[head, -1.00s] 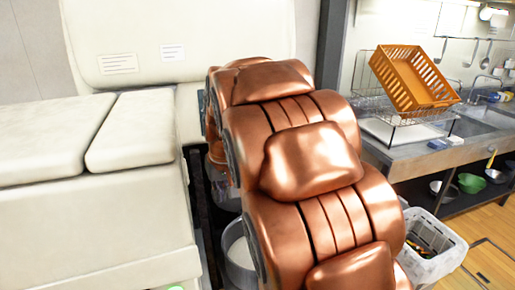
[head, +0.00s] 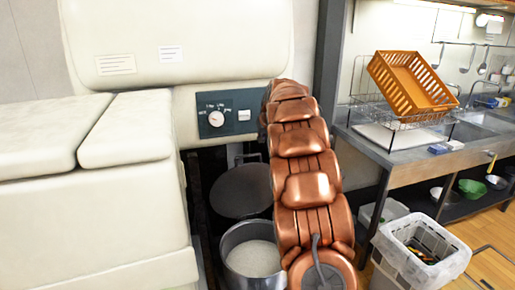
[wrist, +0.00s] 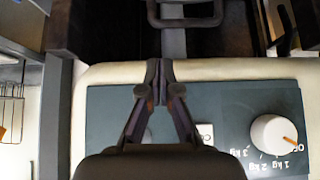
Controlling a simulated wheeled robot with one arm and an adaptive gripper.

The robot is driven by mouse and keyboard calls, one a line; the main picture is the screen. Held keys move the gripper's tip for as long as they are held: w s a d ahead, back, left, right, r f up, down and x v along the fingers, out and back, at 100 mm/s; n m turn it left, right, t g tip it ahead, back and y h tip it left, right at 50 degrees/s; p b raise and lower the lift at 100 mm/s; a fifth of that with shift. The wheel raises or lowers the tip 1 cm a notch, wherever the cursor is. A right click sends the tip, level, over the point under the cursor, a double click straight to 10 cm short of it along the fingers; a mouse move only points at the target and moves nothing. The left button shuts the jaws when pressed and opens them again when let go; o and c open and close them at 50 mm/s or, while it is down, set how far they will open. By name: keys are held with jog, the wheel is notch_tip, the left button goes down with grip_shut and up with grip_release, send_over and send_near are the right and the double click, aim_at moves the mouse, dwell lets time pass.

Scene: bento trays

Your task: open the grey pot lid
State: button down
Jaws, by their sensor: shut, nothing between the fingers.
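The grey pot (head: 230,270) stands in the dark gap right of the cream machine, partly behind my arm. Its top is uncovered and white contents show inside. The round dark grey lid (head: 240,190) is raised, tilted up behind the pot's opening, below a bar-like handle. In the wrist view, a dark handle loop (wrist: 187,18) shows at the top edge, apart from my fingers. My gripper (wrist: 160,72) is shut and empty, its tips together over the edge of the dark teal panel (wrist: 110,125). My arm hides the gripper in the head view.
The cream machine (head: 90,240) fills the left. Its panel (head: 238,105) has a white knob (wrist: 273,134). On the right are a counter with a rack, an orange basket (head: 412,85) and a white bin (head: 405,265). Wooden floor shows at lower right.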

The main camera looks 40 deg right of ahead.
jog(key=shift+p+x, duration=1.8)
jog(key=shift+x, duration=2.95)
jog(key=shift+w+f, duration=0.1)
jog(key=shift+f, duration=0.05)
jog(key=shift+f+b, duration=0.1)
jog(key=shift+b, duration=0.2)
